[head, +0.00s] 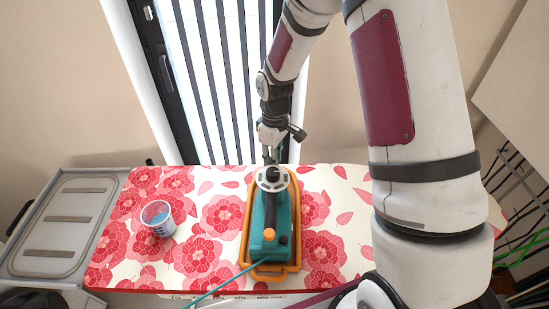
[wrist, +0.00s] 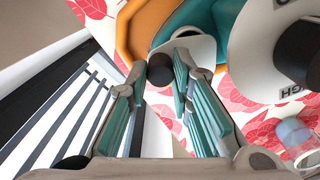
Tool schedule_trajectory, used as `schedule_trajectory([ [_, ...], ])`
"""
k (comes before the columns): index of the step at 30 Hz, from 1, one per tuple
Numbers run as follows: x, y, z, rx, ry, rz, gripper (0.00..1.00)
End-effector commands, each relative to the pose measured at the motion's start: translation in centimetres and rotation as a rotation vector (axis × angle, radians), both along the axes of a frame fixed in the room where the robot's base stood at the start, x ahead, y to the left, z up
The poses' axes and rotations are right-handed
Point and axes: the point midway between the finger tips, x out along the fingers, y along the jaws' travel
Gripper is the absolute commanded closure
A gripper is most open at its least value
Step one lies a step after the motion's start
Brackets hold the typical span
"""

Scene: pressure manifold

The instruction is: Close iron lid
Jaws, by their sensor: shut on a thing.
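The teal iron (head: 257,232) sits in an orange tray (head: 247,262) on the ironing board, its nose toward the window. It also shows at the top of the wrist view (wrist: 222,14). A light grey lid (wrist: 203,50) is at the iron's nose, between and just beyond my fingertips. The fingertips partly hide that edge. I cannot tell the lid's exact angle.
A grey dial (head: 272,178) with a black knob sits just behind the lid. A cup with blue inside (head: 158,219) stands left of the iron. The floral board (head: 207,220) is otherwise mostly clear. A teal cord (head: 220,287) runs off the iron's rear.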

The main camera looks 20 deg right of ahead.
Motion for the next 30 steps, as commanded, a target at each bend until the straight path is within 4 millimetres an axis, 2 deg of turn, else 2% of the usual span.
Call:
schedule_trajectory([
  [12, -0.02, -0.02, 0.03, 0.001, 0.001, 0.262, 1.00],
  [22, -0.03, 0.00, 0.00, 0.000, 0.001, 0.312, 1.00],
  [23, -0.03, 0.00, 0.00, 0.000, 0.001, 0.312, 0.77],
  [25, -0.03, 0.00, 0.00, 0.000, 0.001, 0.312, 0.61],
  [26, -0.03, 0.00, 0.00, 0.000, 0.001, 0.311, 0.59],
  [30, -0.02, -0.01, 0.00, 0.000, 0.001, 0.311, 0.59],
])
